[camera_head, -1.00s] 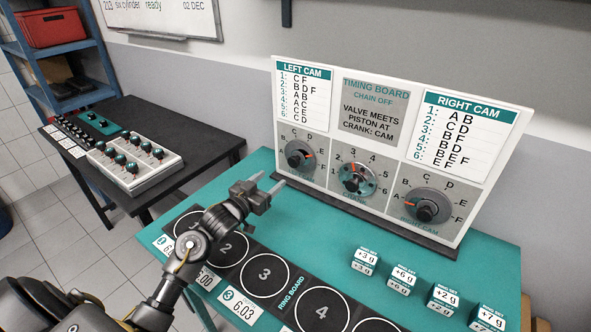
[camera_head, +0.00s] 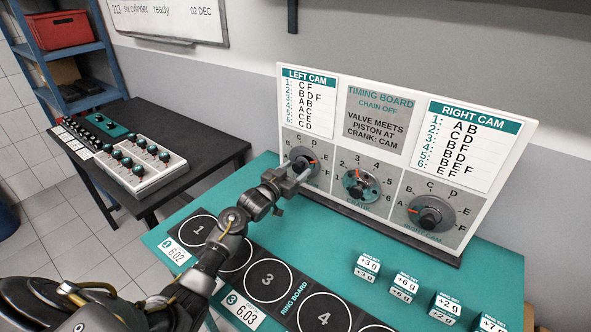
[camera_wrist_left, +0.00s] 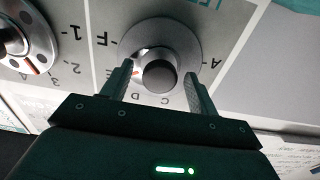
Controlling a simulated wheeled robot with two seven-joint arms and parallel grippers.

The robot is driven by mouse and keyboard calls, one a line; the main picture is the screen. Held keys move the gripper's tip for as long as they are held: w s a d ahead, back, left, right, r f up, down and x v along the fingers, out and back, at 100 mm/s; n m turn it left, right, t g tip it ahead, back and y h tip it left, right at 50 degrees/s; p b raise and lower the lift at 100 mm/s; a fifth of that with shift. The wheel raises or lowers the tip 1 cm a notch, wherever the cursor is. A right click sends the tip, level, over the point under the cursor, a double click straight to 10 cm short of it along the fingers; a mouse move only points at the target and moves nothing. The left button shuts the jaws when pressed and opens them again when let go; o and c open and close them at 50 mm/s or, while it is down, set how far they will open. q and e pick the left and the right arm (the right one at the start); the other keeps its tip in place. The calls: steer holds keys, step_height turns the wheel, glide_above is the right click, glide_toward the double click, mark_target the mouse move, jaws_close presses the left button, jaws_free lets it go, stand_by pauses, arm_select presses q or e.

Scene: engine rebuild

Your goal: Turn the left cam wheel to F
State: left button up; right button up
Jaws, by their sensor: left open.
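The left cam wheel (camera_head: 306,160) is a grey disc with a dark centre knob on the timing board, under the LEFT CAM list. Its red mark points to the right, on the E–F side; I cannot tell the exact letter. My left gripper (camera_head: 291,172) is open in front of the wheel. In the left wrist view the knob (camera_wrist_left: 160,77) sits between the two open fingers (camera_wrist_left: 158,82), with a gap on each side. The letter F (camera_wrist_left: 103,42) shows left of the disc there; the left finger partly covers the lettering. My right gripper is out of view.
The crank dial (camera_head: 361,184) is close to the right of the wheel, and the right cam wheel (camera_head: 432,213) is farther right. Small weight blocks (camera_head: 404,288) and the ring board (camera_head: 270,281) lie on the teal table. A black side table (camera_head: 205,136) stands left.

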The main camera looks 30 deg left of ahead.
arm_select(q)
steer(key=shift+w, duration=0.2)
steer(key=shift+c, duration=0.2)
steer(key=c, duration=1)
steer(key=shift+o, duration=0.2)
steer(key=m+b, duration=0.1)
steer(key=m, duration=0.3)
steer(key=shift+f, duration=0.1)
steer(key=shift+m+b, duration=0.5)
steer(key=shift+m, duration=1.4)
